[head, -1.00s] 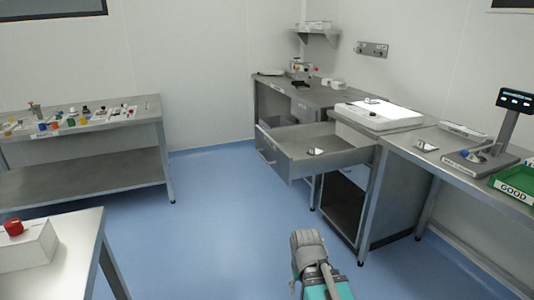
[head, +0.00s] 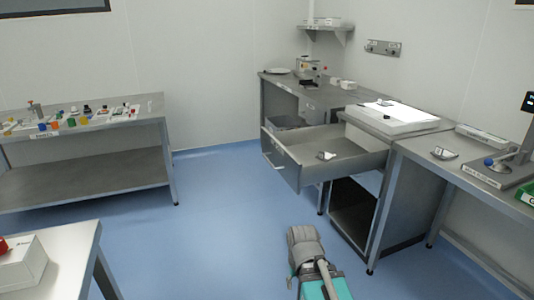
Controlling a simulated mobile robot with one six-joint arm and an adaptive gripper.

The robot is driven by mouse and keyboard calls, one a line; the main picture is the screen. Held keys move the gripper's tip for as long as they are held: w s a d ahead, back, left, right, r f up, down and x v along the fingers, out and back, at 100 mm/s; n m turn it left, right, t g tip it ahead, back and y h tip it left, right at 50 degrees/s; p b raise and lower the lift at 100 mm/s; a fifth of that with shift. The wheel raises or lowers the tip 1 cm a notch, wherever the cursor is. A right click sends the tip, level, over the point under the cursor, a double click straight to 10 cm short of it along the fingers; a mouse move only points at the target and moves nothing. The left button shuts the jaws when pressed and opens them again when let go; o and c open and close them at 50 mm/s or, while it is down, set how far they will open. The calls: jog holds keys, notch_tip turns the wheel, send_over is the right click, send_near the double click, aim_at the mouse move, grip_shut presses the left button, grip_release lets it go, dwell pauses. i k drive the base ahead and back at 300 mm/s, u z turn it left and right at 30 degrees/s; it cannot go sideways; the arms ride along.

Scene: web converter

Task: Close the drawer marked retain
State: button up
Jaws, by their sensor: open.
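A grey metal drawer (head: 292,160) stands pulled far out of the steel cabinet under the right-hand bench. Its front panel faces left and carries a bar handle (head: 272,162). A small light-coloured item (head: 326,156) lies inside it. I cannot read any marking on the drawer. Part of my own arm (head: 312,262) shows at the bottom, in front of and below the drawer and apart from it. I cannot see the jaws of my gripper.
Blue floor left of the drawer is clear. A bench with small coloured parts (head: 85,115) stands at the left. A table corner with a white box (head: 22,262) is at the lower left. A white-topped unit (head: 392,118) and a bench with a scale (head: 500,168) stand at the right.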

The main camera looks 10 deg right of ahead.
aim_at(292, 152)
jog(key=i, duration=1.35)
jog(key=z, duration=0.1)
